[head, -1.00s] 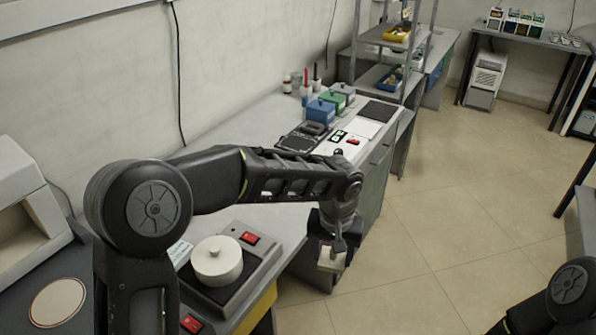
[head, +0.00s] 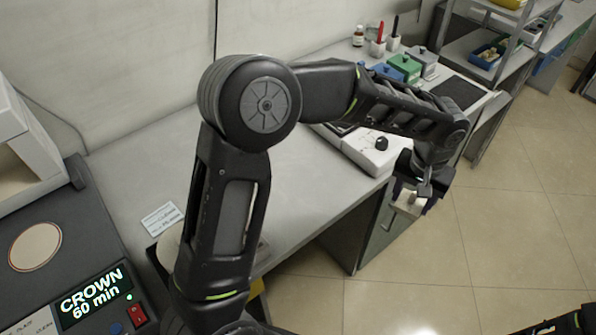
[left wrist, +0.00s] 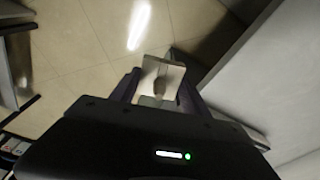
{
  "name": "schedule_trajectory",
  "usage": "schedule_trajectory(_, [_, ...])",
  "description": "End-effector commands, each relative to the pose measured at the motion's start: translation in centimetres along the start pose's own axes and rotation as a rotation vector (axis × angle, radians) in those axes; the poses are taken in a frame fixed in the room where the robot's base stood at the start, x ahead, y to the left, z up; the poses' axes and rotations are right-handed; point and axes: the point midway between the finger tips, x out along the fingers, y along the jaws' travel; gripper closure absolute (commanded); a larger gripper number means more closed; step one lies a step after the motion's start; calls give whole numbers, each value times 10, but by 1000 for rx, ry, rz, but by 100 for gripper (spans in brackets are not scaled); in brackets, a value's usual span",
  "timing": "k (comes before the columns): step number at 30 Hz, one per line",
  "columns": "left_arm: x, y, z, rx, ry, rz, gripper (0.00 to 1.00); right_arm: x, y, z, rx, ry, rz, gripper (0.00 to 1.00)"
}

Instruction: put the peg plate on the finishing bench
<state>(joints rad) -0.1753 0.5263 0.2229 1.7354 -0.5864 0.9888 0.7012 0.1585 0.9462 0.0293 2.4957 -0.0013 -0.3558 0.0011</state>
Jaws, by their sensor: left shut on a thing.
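My left gripper (head: 411,203) is shut on a small pale plate (head: 409,208), held in the air over the floor, just off the bench's front edge. In the left wrist view the plate (left wrist: 161,78) is cream and squarish, with a grey peg standing up between the two fingers. I take it to be the peg plate. The light grey bench (head: 310,200) runs along the wall; I cannot tell whether it is the finishing bench. My right gripper is not in view; only a bit of the right arm shows at the bottom right.
A dark machine with a "CROWN 60 min" display (head: 95,298) stands at the lower left. A shelf rack (head: 490,50) rises beyond. The bench's near middle is clear beside a small card (head: 162,219).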

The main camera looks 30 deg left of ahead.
Motion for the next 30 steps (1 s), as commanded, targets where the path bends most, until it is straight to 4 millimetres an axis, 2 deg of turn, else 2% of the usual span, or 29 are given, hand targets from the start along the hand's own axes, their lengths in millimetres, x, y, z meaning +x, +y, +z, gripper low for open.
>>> schedule_trajectory(8, [0, -2, 0, -6, 1, -1, 88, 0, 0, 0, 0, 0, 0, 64])
schedule_trajectory(14, [-3, -22, -5, -88, -1, -10, 88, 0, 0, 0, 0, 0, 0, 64])
schedule_trajectory(20, [-12, -74, -11, -294, -3, -35, 88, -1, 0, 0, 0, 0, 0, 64])
schedule_trajectory(25, [-23, -140, -10, -562, -4, -68, 88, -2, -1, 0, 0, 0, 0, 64])
schedule_trajectory(30, [-36, -209, 2, -855, -5, -103, 88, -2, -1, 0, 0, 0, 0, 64])
